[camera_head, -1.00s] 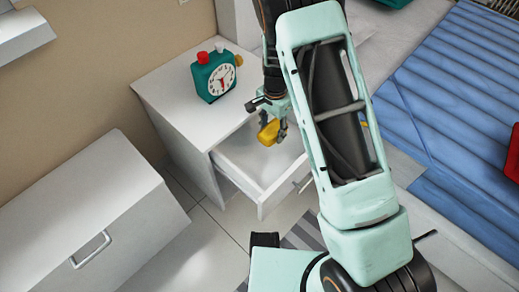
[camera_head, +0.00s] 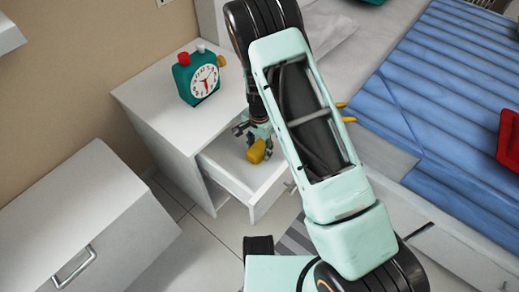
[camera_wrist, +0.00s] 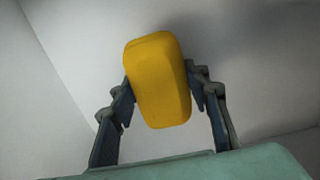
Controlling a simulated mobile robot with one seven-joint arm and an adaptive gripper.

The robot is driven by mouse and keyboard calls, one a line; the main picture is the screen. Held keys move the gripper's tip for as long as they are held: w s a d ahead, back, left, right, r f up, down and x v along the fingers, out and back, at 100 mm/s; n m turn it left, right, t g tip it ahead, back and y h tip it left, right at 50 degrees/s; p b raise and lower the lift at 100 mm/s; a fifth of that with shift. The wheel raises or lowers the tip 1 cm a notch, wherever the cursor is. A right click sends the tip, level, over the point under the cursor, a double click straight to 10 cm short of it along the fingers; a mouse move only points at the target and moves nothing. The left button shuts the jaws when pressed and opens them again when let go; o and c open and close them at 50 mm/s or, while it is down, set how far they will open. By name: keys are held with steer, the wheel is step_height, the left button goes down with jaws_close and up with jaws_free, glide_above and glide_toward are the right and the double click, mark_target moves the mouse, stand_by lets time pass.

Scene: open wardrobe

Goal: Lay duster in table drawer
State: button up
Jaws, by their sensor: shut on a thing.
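The duster shows as a yellow block (camera_head: 255,153) at my gripper (camera_head: 261,142). In the wrist view the duster (camera_wrist: 158,80) sits between the two dark fingers, and my gripper (camera_wrist: 162,88) is shut on it. The table drawer (camera_head: 268,203) is pulled out from the white bedside table (camera_head: 175,110). My gripper holds the duster over the drawer's opening, low towards its floor. I cannot tell whether the duster touches the drawer floor. My arm hides the right part of the drawer.
A green alarm clock (camera_head: 196,75) with a red button stands on the table top. A white cabinet (camera_head: 75,215) with a handle is at the left. A bed with a blue cover (camera_head: 440,90) is at the right, with a red item (camera_head: 509,140) on it.

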mark_target(259, 147)
steer(key=shift+f, duration=0.15)
steer(key=shift+f, duration=0.1)
steer(key=o, duration=1.2)
step_height(259, 147, up, 12)
steer(key=p, duration=0.4)
steer(key=shift+r, duration=0.25)
